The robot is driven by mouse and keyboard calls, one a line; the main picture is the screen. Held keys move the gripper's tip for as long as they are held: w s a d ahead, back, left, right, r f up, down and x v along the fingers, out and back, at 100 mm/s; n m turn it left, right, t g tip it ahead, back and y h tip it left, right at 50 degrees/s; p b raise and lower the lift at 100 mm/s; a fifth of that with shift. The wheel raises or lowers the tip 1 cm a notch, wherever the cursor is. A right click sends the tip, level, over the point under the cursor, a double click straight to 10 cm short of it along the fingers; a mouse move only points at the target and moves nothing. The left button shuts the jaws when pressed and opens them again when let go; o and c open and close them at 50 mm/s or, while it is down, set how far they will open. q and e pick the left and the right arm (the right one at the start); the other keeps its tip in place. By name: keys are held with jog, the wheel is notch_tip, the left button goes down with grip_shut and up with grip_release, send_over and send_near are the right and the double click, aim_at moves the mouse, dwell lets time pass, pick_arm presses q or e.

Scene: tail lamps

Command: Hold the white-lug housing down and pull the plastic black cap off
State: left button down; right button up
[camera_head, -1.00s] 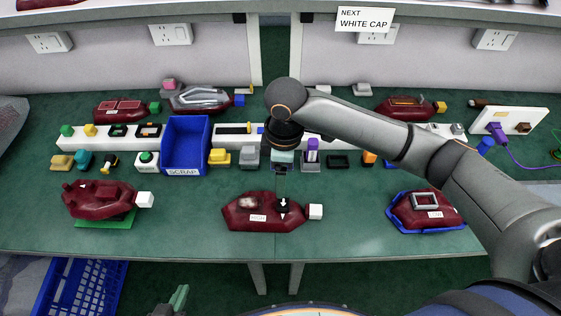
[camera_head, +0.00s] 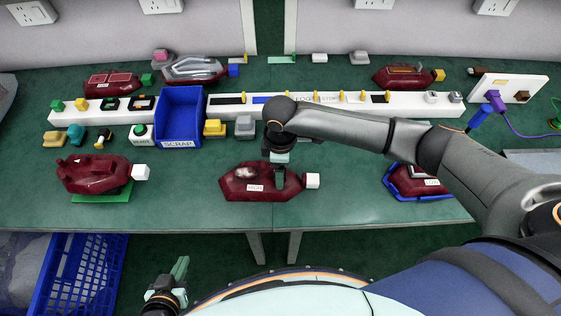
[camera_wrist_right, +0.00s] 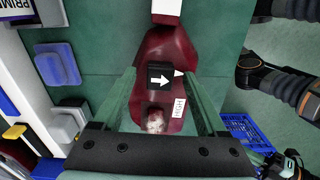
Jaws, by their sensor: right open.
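A dark red housing (camera_head: 240,182) with a white lug (camera_head: 312,181) lies at the front middle of the table. It also shows in the wrist view (camera_wrist_right: 165,45). A black cap (camera_wrist_right: 158,77) with a white arrow sits on it; in the head view my right gripper mostly hides the cap. My right gripper (camera_wrist_right: 157,74) points down over the housing, open, one finger on each side of the cap. I cannot tell whether the fingers touch it. My left gripper (camera_head: 174,275) is off the table's front edge, away from the housing; its jaw gap is unclear.
Another white-lug housing (camera_head: 90,176) lies on a green mat at left. A further housing (camera_head: 425,184) is in a blue tray at right. A blue SCRAP bin (camera_head: 180,143) and a white rail (camera_head: 230,109) stand behind. A blue basket (camera_head: 82,275) is below the table.

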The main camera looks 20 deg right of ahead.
jog(key=shift+f, duration=0.1)
grip_shut()
dwell(0.6)
